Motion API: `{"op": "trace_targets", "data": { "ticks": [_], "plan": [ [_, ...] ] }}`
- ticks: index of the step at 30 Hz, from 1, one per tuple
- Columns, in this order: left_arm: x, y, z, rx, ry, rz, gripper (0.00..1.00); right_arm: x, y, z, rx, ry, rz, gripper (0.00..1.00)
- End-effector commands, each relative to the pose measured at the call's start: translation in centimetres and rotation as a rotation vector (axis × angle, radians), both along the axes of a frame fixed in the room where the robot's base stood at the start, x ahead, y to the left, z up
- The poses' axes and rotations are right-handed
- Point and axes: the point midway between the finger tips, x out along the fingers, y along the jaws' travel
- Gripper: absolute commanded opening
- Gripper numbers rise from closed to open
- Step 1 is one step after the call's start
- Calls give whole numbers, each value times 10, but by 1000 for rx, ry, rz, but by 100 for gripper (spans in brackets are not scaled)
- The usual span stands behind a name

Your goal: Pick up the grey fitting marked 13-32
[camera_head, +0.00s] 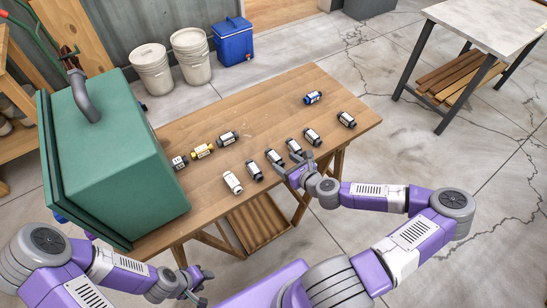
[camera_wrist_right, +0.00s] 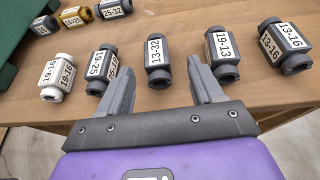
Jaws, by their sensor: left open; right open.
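The grey fitting marked 13-32 (camera_wrist_right: 155,62) stands out in the right wrist view, dark grey with a white label, lying on the wooden table. In the head view it appears to be the dark fitting (camera_head: 274,158) in the near row, its label too small to read. My right gripper (camera_head: 293,164) is open and empty at the table's near edge. In the wrist view its fingertips (camera_wrist_right: 160,78) point toward the 13-32 fitting, which shows between them; contact cannot be told. My left gripper (camera_head: 200,284) is open and empty, low and off the table.
A fitting marked 19-25 (camera_wrist_right: 100,70) lies left of it, and one marked 19-13 (camera_wrist_right: 222,57) right. A white fitting (camera_head: 232,182), a yellow one (camera_head: 203,151) and a blue one (camera_head: 313,98) share the table (camera_head: 262,105). A green case (camera_head: 115,160) fills the table's left end.

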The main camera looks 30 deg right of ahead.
Motion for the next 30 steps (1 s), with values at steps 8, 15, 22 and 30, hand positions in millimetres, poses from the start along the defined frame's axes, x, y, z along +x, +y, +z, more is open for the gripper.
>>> {"op": "trace_targets", "data": {
  "ticks": [8, 15, 22, 30],
  "plan": [
    [0, 0, -12, 0, 0, 0, 43, 28, 8, -11, -3, 0, 4, 66],
    [0, 0, -18, 0, 0, 0, 43, 52, 12, -20, -2, 2, 4, 66],
    [0, 0, -18, 0, 0, 0, 43, 54, 12, -20, -2, 3, 3, 66],
    [0, 0, -18, 0, 0, 0, 43, 54, 12, -20, -2, 2, 3, 31]
  ]
}}
